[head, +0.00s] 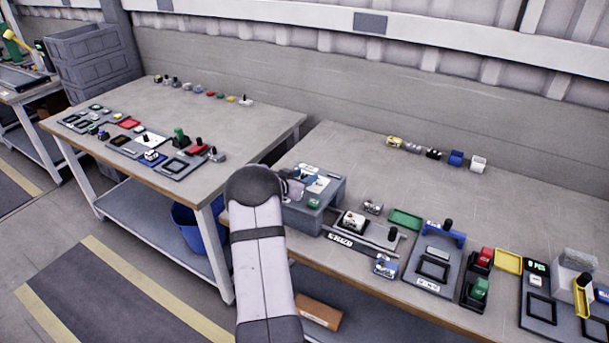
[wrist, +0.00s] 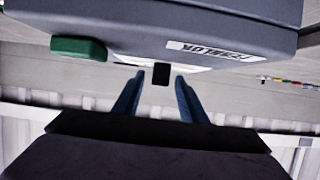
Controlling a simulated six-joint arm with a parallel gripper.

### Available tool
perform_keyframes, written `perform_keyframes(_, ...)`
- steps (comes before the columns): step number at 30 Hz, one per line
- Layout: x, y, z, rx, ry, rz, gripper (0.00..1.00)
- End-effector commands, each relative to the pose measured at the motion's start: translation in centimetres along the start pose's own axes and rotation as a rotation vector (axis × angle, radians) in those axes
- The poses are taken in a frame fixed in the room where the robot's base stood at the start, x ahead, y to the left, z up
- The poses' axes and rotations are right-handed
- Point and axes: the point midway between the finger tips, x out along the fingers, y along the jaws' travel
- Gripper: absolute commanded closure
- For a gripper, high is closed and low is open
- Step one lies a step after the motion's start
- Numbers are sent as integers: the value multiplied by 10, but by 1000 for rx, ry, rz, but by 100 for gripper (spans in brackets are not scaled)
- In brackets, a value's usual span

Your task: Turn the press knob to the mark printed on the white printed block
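My gripper (wrist: 158,92) shows in the wrist view with its two blue fingers apart. A small dark piece (wrist: 160,74) lies between the fingertips in that view; I cannot tell whether they touch it. The grey box (wrist: 220,38) fills the top there, with a printed label and a green button (wrist: 78,49). In the head view my arm hides most of the gripper beside the grey box (head: 325,212). A blue press-like frame (head: 458,236) with a black knob (head: 447,225) stands to its right. A white block (head: 353,222) sits between them; its print is too small to read.
A green tray (head: 405,219), a yellow tray (head: 508,261) and a red-topped block (head: 485,257) lie on the right bench. Small parts line its back. The left bench (head: 235,120) holds more fixtures. A gap separates the benches.

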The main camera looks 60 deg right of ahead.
Motion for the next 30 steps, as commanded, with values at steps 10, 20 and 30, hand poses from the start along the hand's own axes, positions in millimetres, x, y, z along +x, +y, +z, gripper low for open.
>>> perform_keyframes(10, 9, 0, 0, 0, 0, -1, 62)
perform_keyframes(20, 9, 0, 0, 0, 0, 0, 100)
perform_keyframes(30, 8, 0, -2, 13, 0, 32, 100)
